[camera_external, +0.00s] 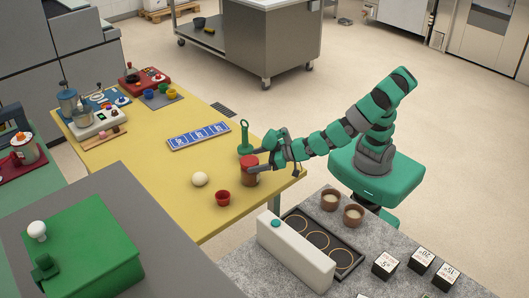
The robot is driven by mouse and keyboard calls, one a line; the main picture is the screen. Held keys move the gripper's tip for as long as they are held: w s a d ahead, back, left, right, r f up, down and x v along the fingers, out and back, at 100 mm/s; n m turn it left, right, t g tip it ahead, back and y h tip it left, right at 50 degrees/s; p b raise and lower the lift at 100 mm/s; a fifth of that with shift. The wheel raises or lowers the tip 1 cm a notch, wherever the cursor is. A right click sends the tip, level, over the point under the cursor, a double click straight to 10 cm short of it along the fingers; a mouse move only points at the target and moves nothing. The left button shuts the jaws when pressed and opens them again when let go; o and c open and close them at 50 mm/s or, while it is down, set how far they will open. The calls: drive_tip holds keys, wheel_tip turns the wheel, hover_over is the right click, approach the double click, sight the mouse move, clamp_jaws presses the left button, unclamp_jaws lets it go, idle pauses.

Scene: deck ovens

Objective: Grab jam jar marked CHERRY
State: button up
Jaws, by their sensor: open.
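A brownish-red jar with a red lid (250,171) stands upright near the right end of the yellow table (205,133). Its label cannot be read at this size, so I cannot confirm the word CHERRY. My gripper (262,160) reaches in from the right, low over the table, with its open jaws at the jar's right side. I cannot tell whether a finger touches the jar. No other jam jar can be made out clearly.
A green object with a tall loop handle (245,140) stands just behind the jar. A blue patterned panel (199,135) lies farther back. The table between is clear.

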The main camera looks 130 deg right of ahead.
sight(245, 160)
drive_tip(key=shift+w+r+b+x, duration=0.15)
drive_tip(key=shift+b+x, duration=0.45)
drive_tip(key=shift+x, duration=0.6)
drive_tip(key=shift+w+r+b+x, duration=0.15)
drive_tip(key=shift+b+x, duration=0.4)
drive_tip(key=shift+x, duration=0.7)
drive_tip(key=shift+a+f, duration=0.1)
drive_tip(key=shift+a, duration=0.05)
drive_tip(key=c, duration=1.8)
drive_tip(key=shift+c, duration=0.2)
wheel_tip(245, 160, up, 2)
drive_tip(key=shift+r+p, duration=0.15)
drive_tip(key=shift+p, duration=0.9)
drive_tip(key=shift+r+p, duration=0.75)
drive_tip(key=shift+r, duration=0.15)
drive_tip(key=s+a+b, duration=0.2)
drive_tip(key=s+b, duration=0.2)
drive_tip(key=s, duration=0.3)
drive_tip(key=s+a+b, duration=0.3)
drive_tip(key=s+b, duration=0.1)
drive_tip(key=s, duration=0.4)
drive_tip(key=shift+a+r, duration=0.35)
drive_tip(key=shift+r, duration=0.1)
